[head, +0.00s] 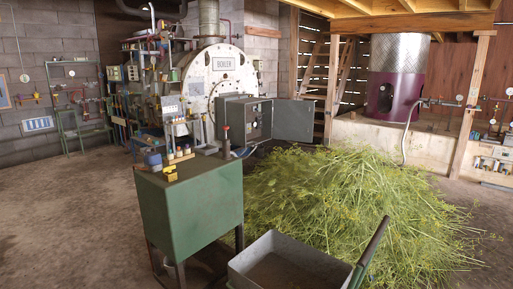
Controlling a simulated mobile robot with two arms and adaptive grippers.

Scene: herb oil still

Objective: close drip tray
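I cannot pick out a drip tray for certain in the head view. A grey, open, shallow metal bin (285,258) is at the bottom centre, cut off by the lower edge, with a dark green bar (370,250) slanting up at its right. Whether this bin is the drip tray, I cannot tell. Neither of my grippers shows in the head view.
A green metal cabinet on legs (197,218) stands left of the bin, with small containers on top. A large heap of cut herbs (350,205) fills the centre right. The boiler (212,75) and purple still (393,92) stand behind. The left floor (60,220) is clear.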

